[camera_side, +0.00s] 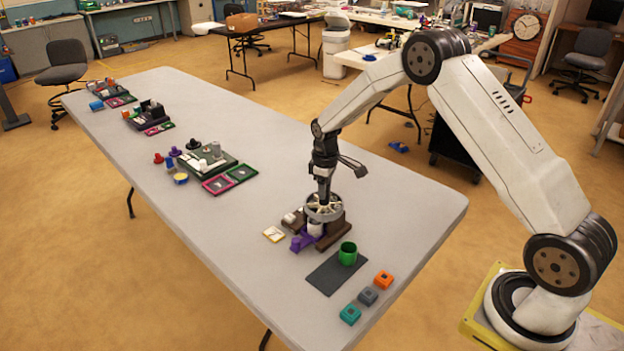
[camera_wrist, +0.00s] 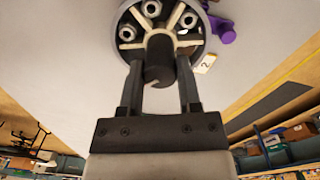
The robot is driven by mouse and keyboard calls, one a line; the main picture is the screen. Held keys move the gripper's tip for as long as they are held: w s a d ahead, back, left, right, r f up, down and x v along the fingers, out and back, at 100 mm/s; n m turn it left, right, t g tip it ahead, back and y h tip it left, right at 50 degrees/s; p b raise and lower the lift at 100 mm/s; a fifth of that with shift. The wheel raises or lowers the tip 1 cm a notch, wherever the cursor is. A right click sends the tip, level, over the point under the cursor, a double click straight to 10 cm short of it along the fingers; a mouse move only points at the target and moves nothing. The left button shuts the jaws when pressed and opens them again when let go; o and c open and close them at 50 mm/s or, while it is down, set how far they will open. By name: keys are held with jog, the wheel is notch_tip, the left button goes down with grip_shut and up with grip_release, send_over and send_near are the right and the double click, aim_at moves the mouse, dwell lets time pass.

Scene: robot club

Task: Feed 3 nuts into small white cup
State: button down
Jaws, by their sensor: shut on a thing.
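My gripper (camera_wrist: 160,72) is shut on the dark centre knob (camera_wrist: 158,52) of a round feeder wheel. The wheel (camera_wrist: 178,36) has pale spokes inside a grey rim, and metal nuts (camera_wrist: 189,20) show in several of its compartments. In the side view my gripper (camera_side: 323,190) points down onto the wheel (camera_side: 321,212), which sits on a brown base (camera_side: 335,232). A small white cup (camera_side: 315,229) stands at the wheel's near side, beside a purple part (camera_side: 302,241). I cannot see into the cup.
A green cup (camera_side: 348,255) stands on a dark mat (camera_side: 325,275). Teal (camera_side: 350,314), grey (camera_side: 368,296) and orange (camera_side: 383,280) blocks lie near the front edge. A small card (camera_side: 274,234) lies left of the feeder. Other sets stand farther along the table.

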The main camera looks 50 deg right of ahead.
jog(key=m, duration=0.8)
jog(key=shift+m, duration=0.4)
jog(key=shift+c, duration=1.4)
grip_release()
jog(key=shift+a+r, duration=0.1)
jog(key=shift+r, duration=3.8)
